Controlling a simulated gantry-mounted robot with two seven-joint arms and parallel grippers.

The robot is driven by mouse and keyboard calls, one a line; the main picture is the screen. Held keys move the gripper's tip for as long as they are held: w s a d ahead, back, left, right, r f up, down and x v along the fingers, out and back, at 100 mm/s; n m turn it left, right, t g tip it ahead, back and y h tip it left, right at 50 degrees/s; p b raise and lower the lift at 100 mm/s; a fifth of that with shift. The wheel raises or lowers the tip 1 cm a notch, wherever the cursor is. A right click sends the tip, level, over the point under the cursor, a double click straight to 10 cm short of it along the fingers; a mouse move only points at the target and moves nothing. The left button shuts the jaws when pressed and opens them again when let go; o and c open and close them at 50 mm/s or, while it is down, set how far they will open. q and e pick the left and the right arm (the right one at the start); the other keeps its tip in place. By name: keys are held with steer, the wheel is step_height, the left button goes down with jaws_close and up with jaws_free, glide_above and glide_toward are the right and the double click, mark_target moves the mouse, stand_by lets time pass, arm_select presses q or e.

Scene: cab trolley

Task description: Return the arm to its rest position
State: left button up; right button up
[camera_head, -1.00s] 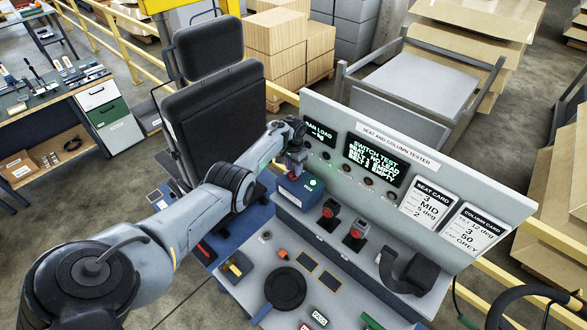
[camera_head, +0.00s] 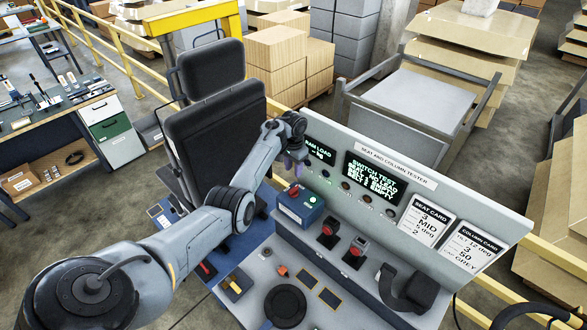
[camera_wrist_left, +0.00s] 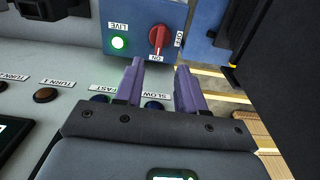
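My left gripper (camera_head: 291,166) hangs in front of the tester panel, above the blue switch box (camera_head: 299,207). In the left wrist view, its two purple fingers (camera_wrist_left: 160,68) are apart with nothing between them. The red rotary knob (camera_wrist_left: 159,40) on the box lies just beyond the fingertips, and no contact shows. A green lamp (camera_wrist_left: 119,43) marked LIVE is lit beside the knob. My left arm reaches in from the lower left of the head view. My right gripper is not in view.
The black seat (camera_head: 212,115) stands close to the left of the gripper. The tester panel (camera_head: 400,180) is close on the right. Two red-topped switches (camera_head: 328,231) and a black round pad (camera_head: 285,306) are on the console. A yellow rail (camera_head: 95,45) runs behind.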

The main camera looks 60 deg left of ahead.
arm_select(q)
steer(key=s+d+f+m+g+y, duration=0.15)
steer(key=s+d+f, duration=0.35)
steer(key=s+f, duration=0.7)
steer(key=s+d+f+m+g+y, duration=0.1)
steer(key=s+d+f+g, duration=0.2)
steer(key=s+d+f, duration=0.55)
steer(key=s+d+r+m+t, duration=0.1)
steer(key=s+d+m, duration=0.1)
steer(key=s+d, duration=0.55)
steer(key=s+d+m+t, duration=0.15)
steer(key=s+d, duration=0.25)
steer(key=d, duration=0.7)
steer(key=w+d+r+t+h, duration=0.1)
steer(key=d+r+t, duration=0.1)
steer(key=r, duration=0.4)
steer(key=w+d+r+t, duration=0.1)
steer(key=w+d+r, duration=0.1)
steer(key=d+r, duration=0.2)
steer(key=w+d+r+n+t+h, duration=0.1)
steer(key=w+d+r+t, duration=0.1)
steer(key=r, duration=0.6)
steer(key=shift+d+t+h+p, duration=0.35)
steer(key=shift+d+p, duration=0.1)
steer(key=shift+d, duration=0.1)
